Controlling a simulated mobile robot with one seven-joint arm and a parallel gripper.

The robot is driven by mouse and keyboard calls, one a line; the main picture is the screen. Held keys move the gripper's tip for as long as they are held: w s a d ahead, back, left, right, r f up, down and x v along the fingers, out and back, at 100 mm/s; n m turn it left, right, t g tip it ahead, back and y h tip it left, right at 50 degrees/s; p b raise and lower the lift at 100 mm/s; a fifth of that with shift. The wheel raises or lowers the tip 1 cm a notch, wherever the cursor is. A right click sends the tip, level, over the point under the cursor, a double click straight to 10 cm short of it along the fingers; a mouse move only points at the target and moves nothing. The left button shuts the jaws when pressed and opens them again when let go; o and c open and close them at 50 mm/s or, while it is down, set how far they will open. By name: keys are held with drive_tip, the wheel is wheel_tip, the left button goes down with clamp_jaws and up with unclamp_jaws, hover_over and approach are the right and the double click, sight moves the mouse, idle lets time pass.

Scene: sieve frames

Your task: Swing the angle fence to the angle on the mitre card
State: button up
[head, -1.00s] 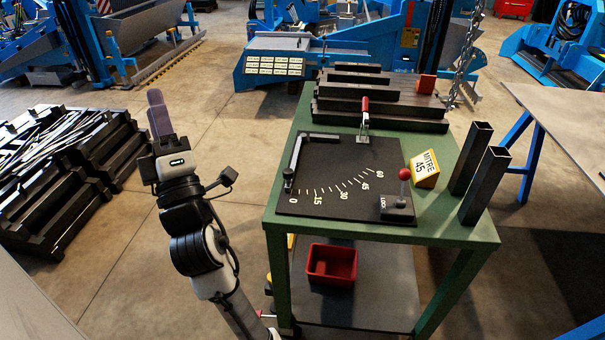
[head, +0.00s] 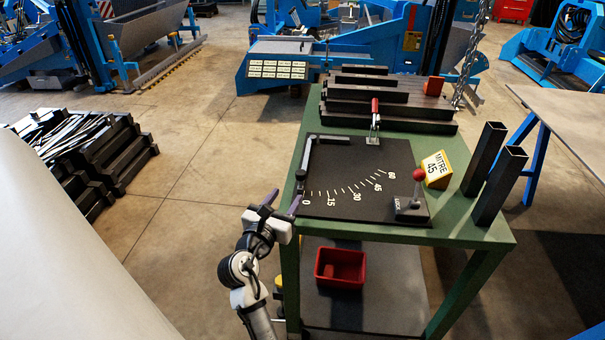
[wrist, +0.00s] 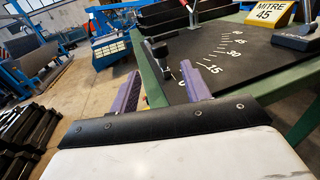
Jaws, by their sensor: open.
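The angle fence (head: 308,163) is a grey bar on the black angle plate (head: 345,165). It lies along the plate's left side, its near end by the 0 mark of the scale. A dark knob (wrist: 158,50) at its near end shows in the wrist view. The yellow mitre card (head: 436,168) reads "MITRE 45"; it also shows in the wrist view (wrist: 270,13). The lock lever (head: 419,176) with a red ball stands upright at the plate's near right corner. My gripper (head: 283,200) is open and empty, its purple fingers at the table's left edge, just left of the fence's near end.
The green table (head: 455,232) carries a red-handled clamp (head: 375,118) behind the plate, dark steel bars (head: 390,105) at the back and two upright square tubes (head: 490,165) at right. A red bin (head: 340,267) sits on the lower shelf. Open floor lies left of the table.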

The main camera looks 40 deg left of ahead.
sight(299, 178)
drive_tip(key=p+x, duration=0.1)
drive_tip(key=x, duration=0.9)
drive_tip(key=shift+w+a, duration=0.15)
drive_tip(key=shift+w, duration=0.2)
clamp_jaws()
